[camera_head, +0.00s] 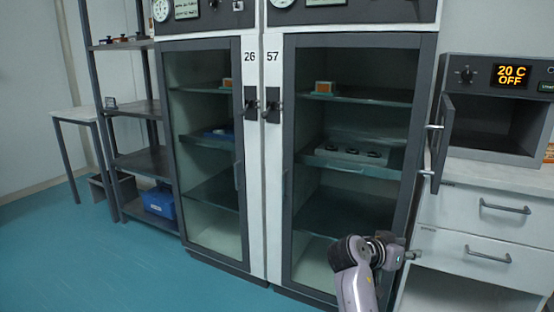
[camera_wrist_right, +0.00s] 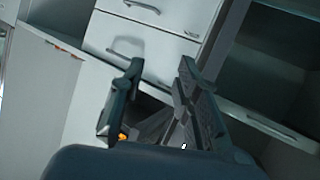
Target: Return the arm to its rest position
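My right arm (camera_head: 358,285) comes up from the bottom right of the head view. Its gripper (camera_head: 408,255) is in front of the lower right side of the right cabinet, beside the white drawers. In the right wrist view the two dark fingers of this gripper (camera_wrist_right: 160,68) stand apart with nothing held between them. Drawer fronts (camera_wrist_right: 150,35) show beyond the fingers. My left gripper and left arm are not in view.
Two glass-fronted cabinets (camera_head: 275,180) stand ahead, holding small items on shelves. At right, an oven (camera_head: 492,140) reading "20 C OFF" has its door (camera_head: 441,145) swung open above white drawers (camera_head: 480,215). A shelf rack (camera_head: 140,165) stands left. Blue-green floor (camera_head: 100,265) is clear at lower left.

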